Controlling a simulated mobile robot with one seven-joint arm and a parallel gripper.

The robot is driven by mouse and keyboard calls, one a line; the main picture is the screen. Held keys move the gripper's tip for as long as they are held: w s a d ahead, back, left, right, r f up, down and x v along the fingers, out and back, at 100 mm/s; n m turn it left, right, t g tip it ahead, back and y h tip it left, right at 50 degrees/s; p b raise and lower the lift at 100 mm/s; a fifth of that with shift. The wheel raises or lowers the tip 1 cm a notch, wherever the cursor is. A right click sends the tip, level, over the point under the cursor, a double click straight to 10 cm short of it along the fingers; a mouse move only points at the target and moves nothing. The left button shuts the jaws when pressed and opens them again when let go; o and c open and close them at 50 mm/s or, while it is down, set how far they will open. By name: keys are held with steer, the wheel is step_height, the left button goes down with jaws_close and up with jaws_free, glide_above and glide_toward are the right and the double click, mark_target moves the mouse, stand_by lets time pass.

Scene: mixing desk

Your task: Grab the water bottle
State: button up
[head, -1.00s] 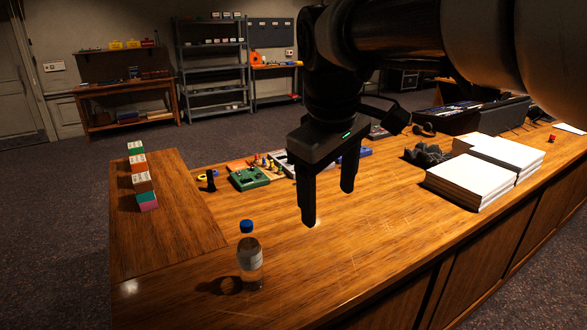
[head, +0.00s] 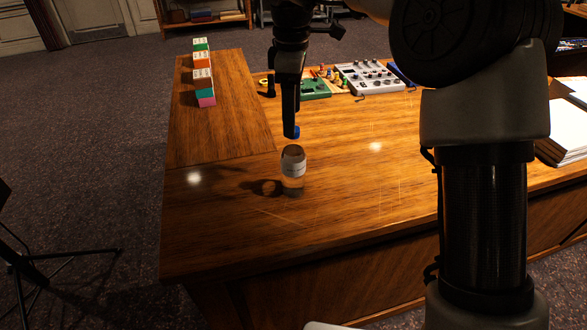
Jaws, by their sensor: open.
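The water bottle (head: 293,166) stands upright on the wooden desk (head: 350,205). My gripper (head: 290,131) points down at the bottle's top and is seen edge-on, so one finger hides the other. The gripper is open and does not hold the bottle.
A row of coloured boxes (head: 203,78) stands on the desk's left part. A green device (head: 315,88) and a grey mixer (head: 371,77) lie behind the bottle. White paper stacks (head: 566,132) are at the right. The desk around the bottle is clear.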

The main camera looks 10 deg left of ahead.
mark_target(294, 143)
steer(key=f, duration=0.9)
steer(key=shift+d+f, duration=0.1)
steer(key=shift+d, duration=0.1)
jaws_close()
